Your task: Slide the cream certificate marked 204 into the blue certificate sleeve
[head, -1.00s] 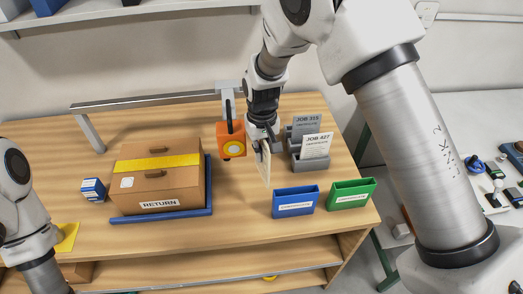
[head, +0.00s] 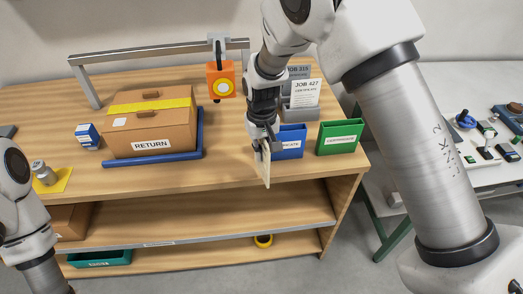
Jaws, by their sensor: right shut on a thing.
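My right gripper (head: 262,141) is shut on the cream certificate (head: 264,165), which hangs upright below it, seen nearly edge-on. I cannot read its number from here. The blue certificate sleeve (head: 292,142) stands near the front edge of the table, just right of the gripper. The gripper and certificate hide the sleeve's left part, and the certificate appears in front of and to the left of it, outside the sleeve. My left arm shows at the left edge; its gripper is out of the picture.
A green sleeve (head: 340,137) stands right of the blue one. A RETURN box (head: 152,127) sits on a blue tray (head: 150,160) at left. An orange device (head: 221,79) hangs from a grey rail (head: 150,56).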

